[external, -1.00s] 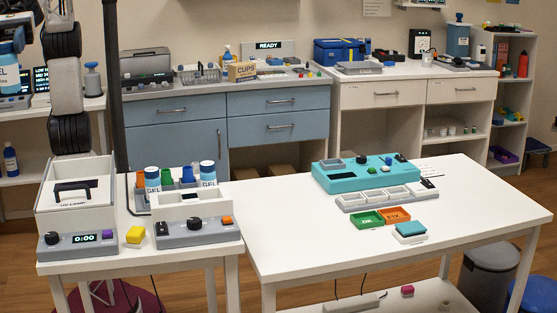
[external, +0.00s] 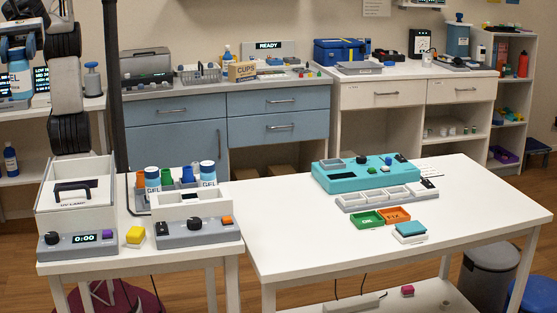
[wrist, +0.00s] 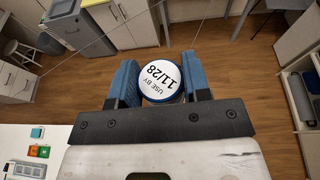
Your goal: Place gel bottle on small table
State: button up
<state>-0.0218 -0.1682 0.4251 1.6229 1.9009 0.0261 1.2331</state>
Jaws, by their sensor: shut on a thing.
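My gripper (wrist: 161,85) is shut on a gel bottle (wrist: 160,72), whose white round end reads "USE BY 11/28" between the blue fingers. In the external view the held gel bottle (external: 20,80) is at the far left, in the air, white and blue with a "GEL" label, below my gripper (external: 19,50). A narrower white table (external: 130,252) stands at the lower left and a wider white table (external: 290,240) to its right. Two more gel bottles (external: 208,172) stand in a rack on the narrower table.
The narrower table also carries a UV lamp box (external: 75,195), a grey device (external: 195,230) and a yellow block (external: 135,235). The wider table holds a teal device (external: 365,175), green and orange trays (external: 367,220) and a teal-topped block (external: 410,230). Its front left is clear.

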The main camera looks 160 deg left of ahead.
jog(key=s+a+f+n+g+y, duration=0.2)
jog(key=s+a+f+n+y, duration=0.15)
jog(key=a+f, duration=0.65)
jog(key=s+a+f+n+g+y, duration=0.1)
jog(key=s+a+f+n+y, duration=0.3)
jog(key=a, duration=1.1)
jog(key=s+a+f+n+g+y, duration=0.2)
jog(key=s+a+f+y, duration=0.1)
jog(key=a+f, duration=0.75)
jog(key=s+a+f+n+g+y, duration=0.1)
jog(key=s+a+f+n+g, duration=0.1)
jog(key=s+a+f, duration=0.4)
jog(key=s+a+f+n+g+y, duration=0.1)
jog(key=s+a+f+n+g, duration=0.2)
jog(key=s+a+f, duration=0.3)
jog(key=s+a+f+n+g+y, duration=0.1)
jog(key=s+a+f+n+g, duration=0.2)
jog(key=s+a, duration=1)
jog(key=s+f+g, duration=0.1)
jog(key=s+f, duration=0.2)
jog(key=s, duration=0.4)
jog(key=shift+s+a+g, duration=0.15)
jog(key=shift+a+g, duration=0.15)
jog(key=shift+a+f, duration=0.1)
jog(key=shift+f, duration=0.05)
jog(key=w+a+f, duration=0.1)
jog(key=w+a, duration=0.8)
jog(key=a, duration=0.4)
jog(key=shift+w+f, duration=0.15)
jog(key=shift+f, duration=0.1)
